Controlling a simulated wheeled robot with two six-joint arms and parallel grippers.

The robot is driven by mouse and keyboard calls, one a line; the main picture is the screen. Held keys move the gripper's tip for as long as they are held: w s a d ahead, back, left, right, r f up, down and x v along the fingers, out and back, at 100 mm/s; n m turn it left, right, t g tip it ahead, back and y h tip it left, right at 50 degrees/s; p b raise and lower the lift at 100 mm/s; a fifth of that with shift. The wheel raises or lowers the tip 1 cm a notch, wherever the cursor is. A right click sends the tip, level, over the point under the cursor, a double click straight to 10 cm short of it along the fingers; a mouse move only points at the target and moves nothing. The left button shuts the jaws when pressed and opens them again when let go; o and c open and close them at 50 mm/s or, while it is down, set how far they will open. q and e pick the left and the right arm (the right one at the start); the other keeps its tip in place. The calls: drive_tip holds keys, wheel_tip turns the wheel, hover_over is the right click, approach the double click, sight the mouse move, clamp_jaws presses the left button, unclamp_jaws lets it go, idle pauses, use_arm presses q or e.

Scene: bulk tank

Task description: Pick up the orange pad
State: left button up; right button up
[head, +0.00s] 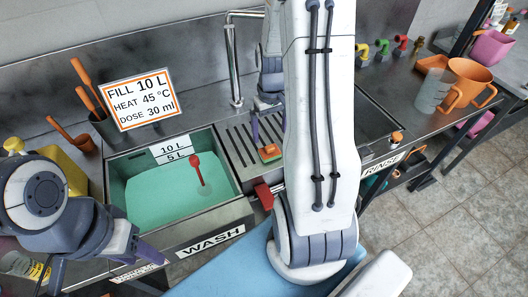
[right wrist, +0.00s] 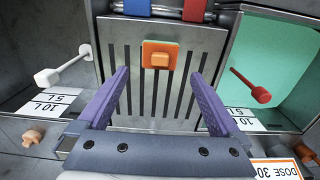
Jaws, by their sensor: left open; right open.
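The orange pad (head: 270,152) lies on the slotted drain board (head: 238,150) between the two tanks; in the head view some green shows at its edge. In the right wrist view the pad (right wrist: 160,54) is a flat orange square with a raised block on top. My right gripper (right wrist: 160,76) is open and empty, its purple fingers spread either side of the pad's line, with the pad just beyond the tips. In the head view my right arm hides much of this gripper (head: 268,122). My left gripper (head: 108,262) is open at the lower left, away from the pad.
The wash tank (head: 125,182) holds green liquid and a red float gauge (head: 199,172). The rinse tank (head: 380,122) is partly behind my right arm. A sign (head: 142,99) and orange-handled tools (head: 88,88) stand behind the wash tank. An orange jug (head: 470,82) stands at right.

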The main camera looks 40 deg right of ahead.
sight(271, 148)
wheel_tip(271, 148, down, 3)
drive_tip(key=f, duration=0.2)
drive_tip(key=f+p, duration=0.1)
drive_tip(key=f, duration=0.1)
drive_tip(key=shift+s+a+f, duration=0.1)
drive_tip(key=shift+s, duration=0.25)
drive_tip(key=shift+f, duration=0.45)
drive_tip(key=c, duration=1.3)
drive_tip(key=shift+w+r, duration=0.1)
drive_tip(key=shift+r, duration=0.5)
wheel_tip(271, 148, up, 3)
drive_tip(key=shift+f+b, duration=0.2)
drive_tip(key=shift+b, duration=0.15)
drive_tip(key=s+d+r, duration=0.1)
drive_tip(key=s+r, duration=0.1)
drive_tip(key=s, duration=0.1)
drive_tip(key=s+d+r+b, duration=0.1)
drive_tip(key=s+d+r, duration=0.1)
drive_tip(key=s, duration=0.2)
drive_tip(key=s+d+r, duration=0.2)
drive_tip(key=s+r, duration=0.1)
drive_tip(key=shift+s+d+r, duration=0.1)
drive_tip(key=shift+s+d, duration=0.1)
drive_tip(key=shift+s, duration=0.05)
